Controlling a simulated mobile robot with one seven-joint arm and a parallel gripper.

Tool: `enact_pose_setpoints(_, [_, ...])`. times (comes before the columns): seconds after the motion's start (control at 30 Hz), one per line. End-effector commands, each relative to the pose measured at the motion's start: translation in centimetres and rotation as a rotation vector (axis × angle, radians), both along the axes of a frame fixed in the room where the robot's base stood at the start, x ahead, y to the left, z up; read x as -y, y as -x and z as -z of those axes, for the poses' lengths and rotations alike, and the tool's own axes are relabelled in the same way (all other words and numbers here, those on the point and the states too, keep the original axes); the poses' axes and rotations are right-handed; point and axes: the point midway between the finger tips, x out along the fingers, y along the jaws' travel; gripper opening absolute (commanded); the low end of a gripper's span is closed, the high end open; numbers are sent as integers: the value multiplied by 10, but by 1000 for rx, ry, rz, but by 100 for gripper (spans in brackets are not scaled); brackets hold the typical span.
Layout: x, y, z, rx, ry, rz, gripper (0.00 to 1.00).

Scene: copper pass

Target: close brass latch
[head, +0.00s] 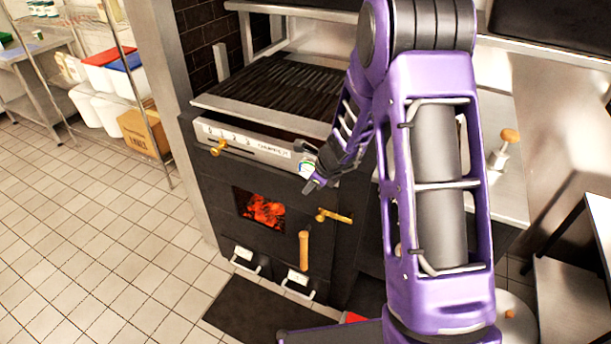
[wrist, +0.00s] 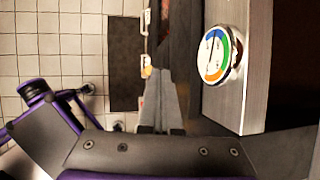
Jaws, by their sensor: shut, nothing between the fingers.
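The brass latch (head: 334,215) is a short bar with a rounded left end on the dark oven front, right of the glowing fire window (head: 262,210). It lies nearly level; I cannot tell whether it is engaged. A wooden door handle (head: 304,250) hangs upright below and left of it. My gripper (head: 312,186) is shut and empty, pointing down in front of the oven, above the latch in the head view and apart from it. In the wrist view its fingers (wrist: 158,78) lie together, with a small yellowish piece beside the tips that I cannot identify.
A round dial gauge (wrist: 215,55) is close to the right of my fingers on the steel front panel. A brass knob (head: 218,148) sits at that panel's left. Drawer handles are low on the oven. A dark mat (head: 240,310) and open tiled floor lie in front.

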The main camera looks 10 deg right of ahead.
Motion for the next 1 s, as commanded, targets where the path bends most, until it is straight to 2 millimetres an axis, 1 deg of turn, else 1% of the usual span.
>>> enact_pose_setpoints(0.03, [-3,0,-10,3,2,-4,0])
enact_pose_setpoints(0.1, [-5,1,-19,2,1,-2,0])
enact_pose_setpoints(0.23, [-7,2,-30,1,0,0,0])
enact_pose_setpoints(0.37, [-8,3,-33,-1,0,0,0])
enact_pose_setpoints(0.8, [-9,3,-33,-2,1,-3,0])
enact_pose_setpoints(0.87, [-13,4,-31,-5,4,-19,0])
enact_pose_setpoints(0.9, [-20,5,-29,-7,10,-43,0])
enact_pose_setpoints(0.97, [-35,9,-23,-16,26,-102,0])
enact_pose_setpoints(1.0, [-49,13,-17,-23,42,-156,0])
